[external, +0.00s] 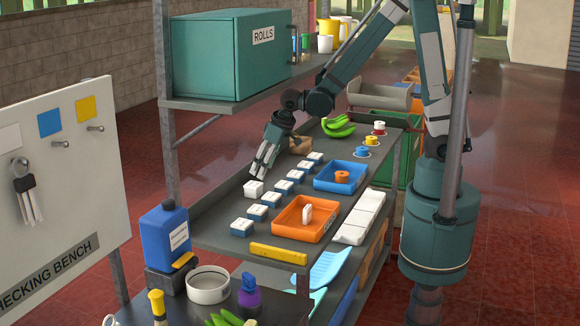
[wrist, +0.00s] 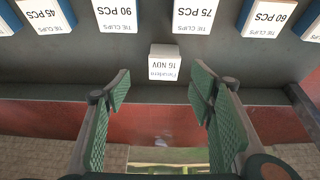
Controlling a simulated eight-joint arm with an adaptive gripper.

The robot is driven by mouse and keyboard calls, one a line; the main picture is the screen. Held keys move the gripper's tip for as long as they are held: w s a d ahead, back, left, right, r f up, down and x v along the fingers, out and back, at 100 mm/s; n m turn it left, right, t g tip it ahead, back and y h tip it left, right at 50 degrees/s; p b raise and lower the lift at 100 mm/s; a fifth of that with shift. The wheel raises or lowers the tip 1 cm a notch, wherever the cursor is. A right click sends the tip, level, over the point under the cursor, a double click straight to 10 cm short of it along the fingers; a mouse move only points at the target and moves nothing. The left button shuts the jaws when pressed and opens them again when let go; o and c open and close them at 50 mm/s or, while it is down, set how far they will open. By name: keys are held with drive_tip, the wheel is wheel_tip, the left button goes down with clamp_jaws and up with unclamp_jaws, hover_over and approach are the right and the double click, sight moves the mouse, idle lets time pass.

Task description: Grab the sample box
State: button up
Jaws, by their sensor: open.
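A small white box (wrist: 164,63) lies on the dark bench top near its edge in the wrist view. Its label reads upside down, with "16 NOV" legible; it looks like the sample box. It also shows in the external view (external: 253,190), just below my gripper (external: 262,172). In the wrist view my gripper (wrist: 160,86) is open and empty. Its two green pads stand apart on either side, and the box shows ahead of the tips, roughly centred between them. I see no contact between pads and box.
A row of blue-and-white tie clip boxes (external: 257,213) stands close beside the white box. An orange tray (external: 277,220) and a blue tray (external: 322,180) are further right. The green ROLLS cabinet (external: 205,58) is on the shelf above. The bench edge is close by.

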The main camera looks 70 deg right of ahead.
sight(254, 184)
drive_tip(key=shift+w+a+f, duration=0.2)
drive_tip(key=shift+w+f, duration=0.15)
drive_tip(key=shift+w, duration=0.15)
drive_tip(key=shift+w+a+f, duration=0.2)
drive_tip(key=shift+w+f, duration=0.1)
drive_tip(key=shift+w, duration=0.15)
drive_tip(key=shift+x, duration=1.3)
drive_tip(key=shift+f, duration=0.1)
drive_tip(key=shift+x, duration=2.45)
drive_tip(key=shift+c, duration=0.7)
drive_tip(key=c, duration=0.9)
